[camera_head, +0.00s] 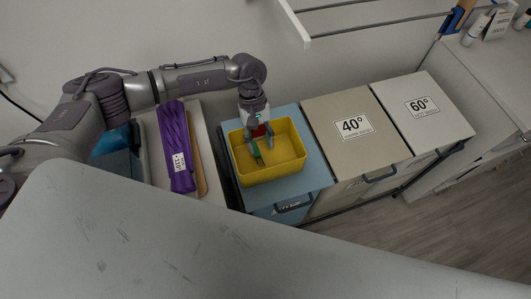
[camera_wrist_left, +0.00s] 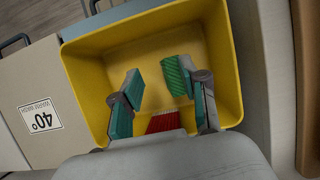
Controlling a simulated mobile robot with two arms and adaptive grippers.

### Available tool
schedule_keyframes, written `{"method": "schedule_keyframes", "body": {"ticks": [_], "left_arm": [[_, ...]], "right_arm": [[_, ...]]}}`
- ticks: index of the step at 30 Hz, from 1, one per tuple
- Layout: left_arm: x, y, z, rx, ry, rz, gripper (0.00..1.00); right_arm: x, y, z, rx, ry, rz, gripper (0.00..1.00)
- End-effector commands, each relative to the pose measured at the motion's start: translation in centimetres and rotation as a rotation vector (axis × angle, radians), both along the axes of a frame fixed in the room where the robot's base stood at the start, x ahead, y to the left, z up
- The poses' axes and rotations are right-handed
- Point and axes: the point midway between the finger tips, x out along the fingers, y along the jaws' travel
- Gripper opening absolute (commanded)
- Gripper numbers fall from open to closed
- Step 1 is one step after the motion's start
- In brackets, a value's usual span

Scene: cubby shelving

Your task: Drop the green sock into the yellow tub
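The yellow tub (camera_head: 290,169) stands on a blue-grey bin lid in the head view. It fills most of the left wrist view (camera_wrist_left: 232,60). My left gripper (camera_head: 258,150) points down inside the tub. In the left wrist view the gripper's teal-padded fingers (camera_wrist_left: 167,97) are spread apart. A bright green ribbed piece, the green sock (camera_wrist_left: 176,77), shows inside the tub against the right-hand fingertip; that finger partly covers it. It shows small in the head view (camera_head: 255,152). I cannot tell if it touches the tub floor. My right gripper is not in view.
A red ribbed item (camera_wrist_left: 163,121) is in the tub under the gripper. Cream bins marked 40° (camera_head: 355,145) and 60° (camera_head: 425,120) stand to the right. A purple bundle (camera_head: 176,140) lies to the left. A white rail (camera_head: 296,22) hangs at the top.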

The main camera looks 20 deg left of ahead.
Motion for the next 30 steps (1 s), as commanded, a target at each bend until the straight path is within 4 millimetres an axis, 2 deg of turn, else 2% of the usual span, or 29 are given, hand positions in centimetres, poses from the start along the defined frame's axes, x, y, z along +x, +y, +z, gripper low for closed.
{"method": "schedule_keyframes", "body": {"ticks": [11, 14, 24, 30], "left_arm": [[0.3, 0.1, 0.6, 0.000, -0.002, 0.000, 0.48], [0.7, 0.4, 1.9, 0.000, -0.004, 0.001, 0.48], [2.9, 2.0, 8.4, 0.000, -0.003, 0.001, 0.48], [3.7, 2.5, 10.6, 0.001, -0.002, 0.001, 0.48]], "right_arm": [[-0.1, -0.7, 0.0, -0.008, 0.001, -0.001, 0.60], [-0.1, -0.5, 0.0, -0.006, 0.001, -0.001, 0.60], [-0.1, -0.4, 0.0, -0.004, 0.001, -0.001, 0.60], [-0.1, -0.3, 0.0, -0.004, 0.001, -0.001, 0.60]]}}
